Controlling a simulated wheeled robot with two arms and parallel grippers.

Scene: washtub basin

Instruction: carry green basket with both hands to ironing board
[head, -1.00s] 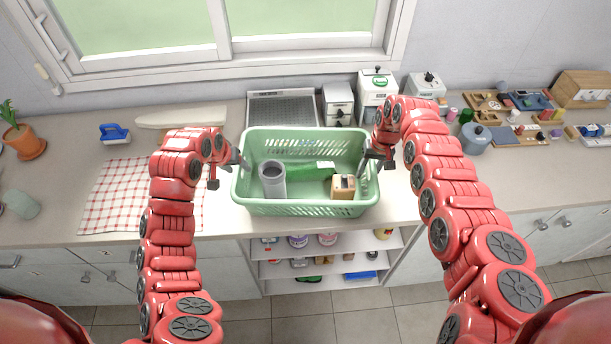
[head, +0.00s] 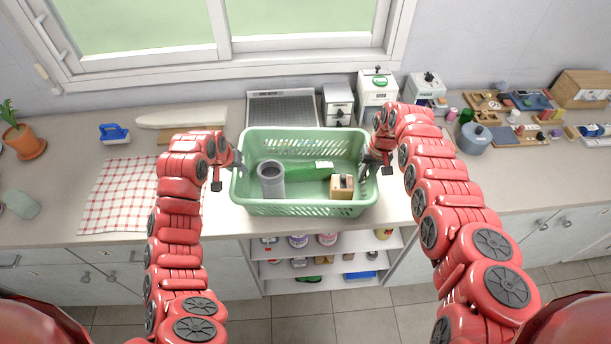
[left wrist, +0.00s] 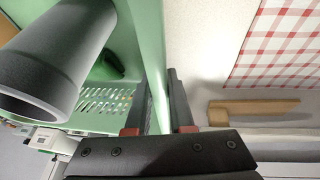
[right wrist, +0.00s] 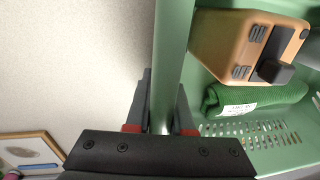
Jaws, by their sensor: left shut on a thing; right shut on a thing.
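The green basket (head: 300,208) stands on the counter in the middle of the head view, below the window. It holds a grey cylinder (head: 271,180), a folded green cloth (head: 300,172) and a small wooden box (head: 342,187). My left gripper (head: 238,163) is shut on the basket's left wall; the left wrist view shows the rim between its fingers (left wrist: 160,100). My right gripper (head: 373,160) is shut on the right wall, also seen between its fingers in the right wrist view (right wrist: 163,100). A white tapered board (head: 182,118), seemingly the ironing board, lies at the back left.
A checked cloth (head: 130,195) lies left of the basket, with a blue brush (head: 114,133) behind it. A grey pot (head: 474,139) stands right. Shelves (head: 325,268) are below the counter.

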